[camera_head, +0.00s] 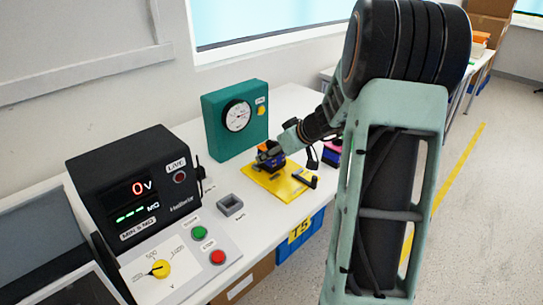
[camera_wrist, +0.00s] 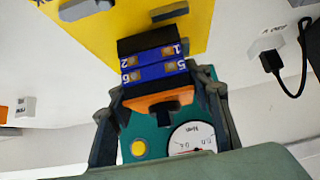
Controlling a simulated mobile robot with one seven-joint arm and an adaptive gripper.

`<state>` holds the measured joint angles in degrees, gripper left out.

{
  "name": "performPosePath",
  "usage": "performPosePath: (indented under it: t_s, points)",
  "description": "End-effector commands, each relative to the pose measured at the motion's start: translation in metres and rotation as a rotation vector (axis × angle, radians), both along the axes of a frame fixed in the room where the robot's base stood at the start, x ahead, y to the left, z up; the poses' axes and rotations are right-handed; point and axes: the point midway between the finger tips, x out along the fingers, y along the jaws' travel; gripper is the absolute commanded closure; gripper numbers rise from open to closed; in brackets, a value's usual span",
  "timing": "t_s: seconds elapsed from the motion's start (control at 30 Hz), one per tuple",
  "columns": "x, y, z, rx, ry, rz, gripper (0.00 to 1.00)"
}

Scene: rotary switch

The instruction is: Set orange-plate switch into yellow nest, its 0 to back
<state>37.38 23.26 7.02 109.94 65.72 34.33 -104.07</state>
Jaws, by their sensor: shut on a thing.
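The switch (camera_wrist: 155,68) has a blue and black body with terminal numbers 1, 2, 5 and 6 showing, and an orange plate (camera_wrist: 158,102). My gripper (camera_wrist: 163,108) is shut on it by the orange plate end. In the head view the switch (camera_head: 270,157) is at my gripper (camera_head: 272,148), over the back left part of the yellow nest plate (camera_head: 287,187). The yellow plate also fills the top of the wrist view (camera_wrist: 120,22), with grey blocks on it. I cannot tell whether the switch touches the plate. The 0 mark is not visible.
A teal box (camera_head: 220,115) with a dial gauge stands behind the plate. A black tester (camera_head: 130,190) with a knob, green button and red button stands left. A small grey square holder (camera_head: 230,205) is between. A dark cable and plug (camera_wrist: 275,65) lie nearby.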

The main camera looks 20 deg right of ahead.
Motion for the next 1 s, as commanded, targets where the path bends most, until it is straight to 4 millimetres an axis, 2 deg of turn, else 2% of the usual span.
performPosePath:
  t_s: [0.07,0.53,0.57,0.6,0.7,1.0]
  points:
    - [0.0001,-0.0007,-0.0064,-0.001,-0.001,-0.001,0.85]
    - [0.0001,-0.0006,-0.0108,-0.002,-0.003,0.000,0.85]
    - [-0.0002,-0.0005,-0.0098,-0.002,-0.002,-0.001,0.51]
    - [-0.0002,-0.0005,-0.0095,-0.002,-0.001,-0.001,0.47]
    - [-0.0002,-0.0005,-0.0095,-0.001,0.000,0.000,0.37]
    - [-0.0003,-0.0005,-0.0084,-0.001,0.000,0.000,0.37]
